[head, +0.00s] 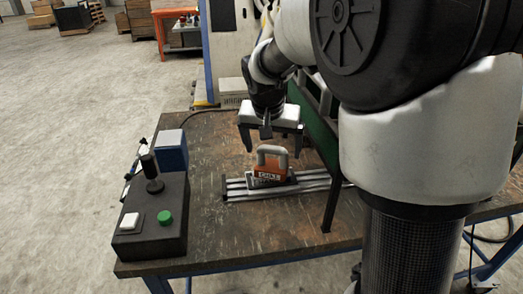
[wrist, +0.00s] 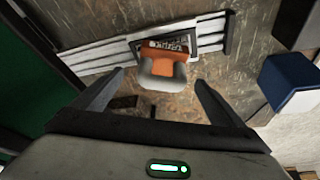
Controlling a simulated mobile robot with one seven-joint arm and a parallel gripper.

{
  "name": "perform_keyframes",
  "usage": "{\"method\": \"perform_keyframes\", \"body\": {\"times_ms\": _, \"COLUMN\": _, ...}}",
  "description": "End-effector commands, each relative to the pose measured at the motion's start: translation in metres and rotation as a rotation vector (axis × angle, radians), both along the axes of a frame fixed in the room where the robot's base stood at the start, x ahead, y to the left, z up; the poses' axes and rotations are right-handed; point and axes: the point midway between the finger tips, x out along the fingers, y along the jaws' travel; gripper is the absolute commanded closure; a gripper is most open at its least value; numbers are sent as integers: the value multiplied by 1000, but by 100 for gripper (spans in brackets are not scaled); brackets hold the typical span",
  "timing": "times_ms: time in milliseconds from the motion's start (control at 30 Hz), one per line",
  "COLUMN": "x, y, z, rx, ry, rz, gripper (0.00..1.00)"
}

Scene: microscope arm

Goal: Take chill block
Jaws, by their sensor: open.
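The chill block (head: 270,168) is an orange block with dark lettering and a grey arched handle on top. It sits upright on a grey slotted metal rail (head: 315,180) on the workbench. My gripper (head: 273,147) is open and empty, pointing down a little above the block in the head view. In the wrist view the block (wrist: 163,62) shows ahead of my gripper (wrist: 160,82), with its handle nearest and roughly midway between the two spread fingers. The fingers appear apart from the handle.
A dark control box (head: 155,215) with a joystick and green button stands on the bench's left, with a blue box (head: 171,152) behind it. A green panel (head: 312,130) with a dark upright stands just right of the block. Bare bench top (head: 215,150) lies left of the rail.

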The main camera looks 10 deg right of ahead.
Motion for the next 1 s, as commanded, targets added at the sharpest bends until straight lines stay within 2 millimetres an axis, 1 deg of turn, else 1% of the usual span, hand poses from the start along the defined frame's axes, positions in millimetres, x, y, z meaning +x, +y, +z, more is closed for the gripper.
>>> {"method": "perform_keyframes", "body": {"times_ms": 167, "x": 3, "y": -1, "z": -8, "rx": 1, "ry": 0, "rz": 0, "gripper": 8}}
{"method": "perform_keyframes", "body": {"times_ms": 267, "x": 6, "y": -1, "z": -20, "rx": 0, "ry": 2, "rz": 0, "gripper": 8}}
{"method": "perform_keyframes", "body": {"times_ms": 400, "x": 14, "y": -2, "z": -41, "rx": 0, "ry": 2, "rz": -1, "gripper": 8}}
{"method": "perform_keyframes", "body": {"times_ms": 500, "x": 18, "y": -4, "z": -51, "rx": 1, "ry": 1, "rz": -1, "gripper": 8}}
{"method": "perform_keyframes", "body": {"times_ms": 733, "x": 20, "y": -4, "z": -52, "rx": 1, "ry": -1, "rz": -1, "gripper": 8}}
{"method": "perform_keyframes", "body": {"times_ms": 767, "x": 20, "y": -4, "z": -52, "rx": 1, "ry": -1, "rz": -1, "gripper": 9}}
{"method": "perform_keyframes", "body": {"times_ms": 1000, "x": 20, "y": -4, "z": -52, "rx": 1, "ry": -1, "rz": -1, "gripper": 50}}
